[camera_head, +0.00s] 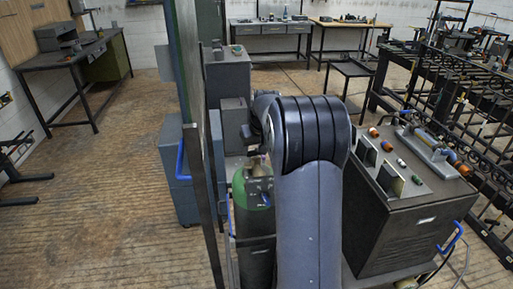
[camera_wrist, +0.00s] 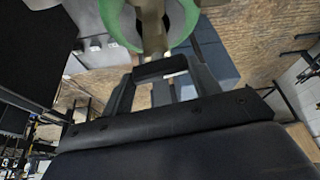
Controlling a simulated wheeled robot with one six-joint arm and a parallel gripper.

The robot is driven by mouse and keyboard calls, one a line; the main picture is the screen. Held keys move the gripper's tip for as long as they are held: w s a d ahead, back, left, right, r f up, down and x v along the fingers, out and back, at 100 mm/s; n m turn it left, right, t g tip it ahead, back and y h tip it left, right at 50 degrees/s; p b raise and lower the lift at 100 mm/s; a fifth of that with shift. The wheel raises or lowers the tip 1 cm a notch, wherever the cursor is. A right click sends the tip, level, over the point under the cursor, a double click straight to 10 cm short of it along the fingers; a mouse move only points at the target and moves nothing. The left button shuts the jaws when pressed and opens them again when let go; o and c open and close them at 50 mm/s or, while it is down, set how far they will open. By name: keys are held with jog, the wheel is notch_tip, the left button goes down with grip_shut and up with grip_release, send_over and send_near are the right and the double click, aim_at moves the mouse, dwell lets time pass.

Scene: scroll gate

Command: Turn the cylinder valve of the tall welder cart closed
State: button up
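The gas cylinder (camera_head: 254,215) of the welder cart is dark with a green shoulder and stands upright, left of my arm in the head view. Its brass-coloured valve (camera_head: 257,160) is small and partly covered by my arm. In the wrist view the green shoulder (camera_wrist: 117,22) curves around the pale valve stem (camera_wrist: 153,40) at the top. My gripper (camera_wrist: 160,69) reaches toward the valve, its dark fingers just below the stem in the picture. Contact and finger closure are unclear. My arm hides the gripper in the head view.
The dark welder cabinet (camera_head: 408,222) with knobs on top stands right of my arm. A tall thin panel (camera_head: 192,110) rises close on the left. Grey machine boxes (camera_head: 228,75) stand behind the cylinder. Open floor (camera_head: 110,200) lies at left, workbenches (camera_head: 270,28) at the back.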

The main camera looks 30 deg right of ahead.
jog(key=c, duration=0.4)
jog(key=shift+a+m+h, duration=0.1)
jog(key=shift+m+h, duration=0.2)
jog(key=shift+m, duration=0.7)
jog(key=o, duration=1)
jog(key=b+v, duration=0.1)
jog(key=v, duration=0.9)
jog(key=shift+s+r, duration=0.1)
jog(key=shift+r, duration=0.3)
